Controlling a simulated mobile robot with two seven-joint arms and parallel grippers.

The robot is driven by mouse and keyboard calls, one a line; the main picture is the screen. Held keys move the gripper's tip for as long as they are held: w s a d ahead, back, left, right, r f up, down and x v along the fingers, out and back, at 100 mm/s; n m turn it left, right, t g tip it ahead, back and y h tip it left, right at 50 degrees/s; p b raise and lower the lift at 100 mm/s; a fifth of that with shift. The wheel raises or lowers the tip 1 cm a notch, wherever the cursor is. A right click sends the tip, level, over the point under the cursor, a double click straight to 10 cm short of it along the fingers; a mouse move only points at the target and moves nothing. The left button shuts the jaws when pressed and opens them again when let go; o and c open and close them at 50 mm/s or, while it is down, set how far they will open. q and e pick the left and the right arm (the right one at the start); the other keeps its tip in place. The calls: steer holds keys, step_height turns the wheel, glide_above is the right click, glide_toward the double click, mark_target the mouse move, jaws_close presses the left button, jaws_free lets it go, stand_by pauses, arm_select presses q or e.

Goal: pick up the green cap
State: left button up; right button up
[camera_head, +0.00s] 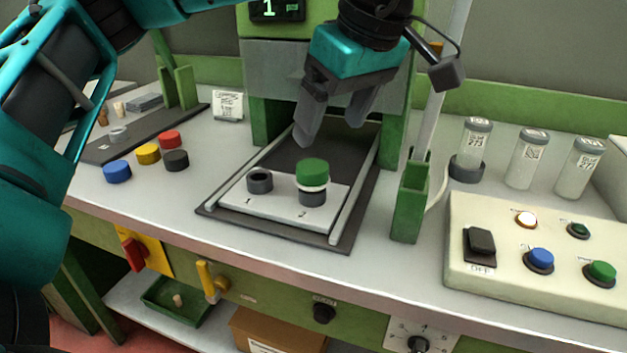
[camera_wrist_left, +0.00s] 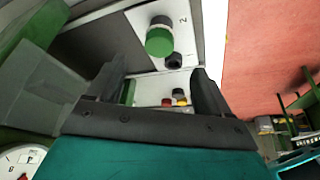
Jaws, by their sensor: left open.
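The green cap (camera_head: 313,172) sits on top of a white ring in a dark holder on the light sliding plate (camera_head: 287,212), at the spot on the right. It also shows in the left wrist view (camera_wrist_left: 159,42), beyond the fingertips. My left gripper (camera_head: 335,122) hangs above and behind the cap, with its two fingers apart and nothing between them. In the left wrist view its fingers (camera_wrist_left: 160,84) point toward the plate, with the cap ahead of them. My right gripper is not in view.
An empty dark holder (camera_head: 260,180) stands left of the cap on the same plate. Blue (camera_head: 117,171), yellow (camera_head: 148,153), red (camera_head: 169,139) and black (camera_head: 176,160) caps lie further left. A green post (camera_head: 409,202) stands to the right, beside a control box (camera_head: 540,255).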

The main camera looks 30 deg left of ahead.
arm_select(q)
steer(key=b+x, duration=0.2)
steer(key=x, duration=0.5)
steer(key=shift+a+f, duration=0.2)
steer(key=shift+w+a+f, duration=0.1)
steer(key=shift+a+f, duration=0.1)
steer(key=shift+f, duration=0.15)
steer(key=c, duration=1.1)
steer(key=shift+r, duration=0.1)
step_height(320, 180, up, 9)
steer(key=p, duration=0.3)
step_height(320, 180, up, 10)
steer(key=p, duration=0.5)
glide_above(313, 166)
steer(key=shift+d+r, duration=0.35)
steer(key=shift+r, duration=0.1)
